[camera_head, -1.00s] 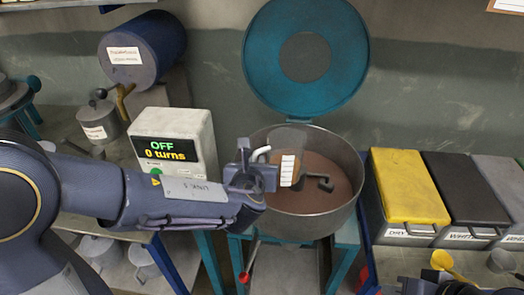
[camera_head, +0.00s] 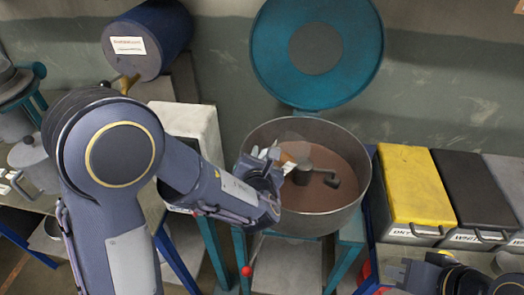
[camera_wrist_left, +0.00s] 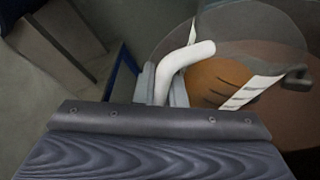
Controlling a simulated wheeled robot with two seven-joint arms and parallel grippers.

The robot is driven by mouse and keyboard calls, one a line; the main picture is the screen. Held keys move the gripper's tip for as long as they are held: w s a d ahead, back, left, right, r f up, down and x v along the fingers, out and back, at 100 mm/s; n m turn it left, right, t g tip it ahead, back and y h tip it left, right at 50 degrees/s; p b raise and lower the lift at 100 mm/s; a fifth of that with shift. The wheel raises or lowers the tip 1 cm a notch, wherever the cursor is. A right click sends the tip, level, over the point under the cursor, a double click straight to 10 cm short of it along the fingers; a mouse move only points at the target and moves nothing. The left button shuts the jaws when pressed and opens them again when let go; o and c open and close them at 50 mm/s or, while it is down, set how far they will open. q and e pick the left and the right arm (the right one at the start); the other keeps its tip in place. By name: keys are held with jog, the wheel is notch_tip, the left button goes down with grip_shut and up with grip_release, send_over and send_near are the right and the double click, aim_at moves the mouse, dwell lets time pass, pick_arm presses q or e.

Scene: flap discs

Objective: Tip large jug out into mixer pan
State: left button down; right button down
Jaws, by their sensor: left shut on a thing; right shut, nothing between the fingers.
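The large jug (camera_head: 291,151) is see-through grey with a white handle and a pale scale strip. My left gripper (camera_head: 268,163) is shut on its handle and holds it over the left part of the mixer pan (camera_head: 341,205). The jug looks tilted; orange-brown contents show in it in the left wrist view (camera_wrist_left: 215,82). The gripper hides part of the jug. The pan is a round grey metal tub with brown material and a dark paddle (camera_head: 318,174) inside. My right gripper (camera_head: 415,275) is at the lower right, shut and empty, partly seen.
The pan's round teal lid (camera_head: 345,75) stands open behind it. A white control box (camera_head: 190,125) is left of the pan, partly behind my left arm. Yellow (camera_head: 412,185) and black (camera_head: 468,190) lidded bins stand to the right. A blue drum (camera_head: 160,40) is at the back left.

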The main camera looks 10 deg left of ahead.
pick_arm(q)
jog(key=d+r+m+t+p, duration=0.1)
jog(key=d+r+m+p, duration=0.1)
jog(key=r+m+p, duration=0.1)
jog(key=s+d+r+m+t+p, duration=0.1)
jog(key=d+r+m+t+p, duration=0.1)
jog(key=r+m+p, duration=0.1)
jog(key=d+r+m+t+y+p, duration=0.1)
jog(key=d+r+m+t+p, duration=0.1)
jog(key=m, duration=0.4)
jog(key=shift+s+d+r+m+p, duration=0.15)
jog(key=shift+d+r+p, duration=0.15)
jog(key=shift+r+p, duration=0.25)
jog(key=shift+s+d+r+m+p, duration=0.15)
jog(key=shift+d+r+p, duration=0.2)
jog(key=shift+p, duration=0.3)
jog(key=shift+s+d+r+m+t+p, duration=0.1)
jog(key=shift+d+r+m+t+p, duration=0.15)
jog(key=shift+d+m+t+p, duration=0.4)
jog(key=shift+s+d+m+h, duration=0.1)
jog(key=shift+d+m+h, duration=0.15)
jog(key=shift+m, duration=0.4)
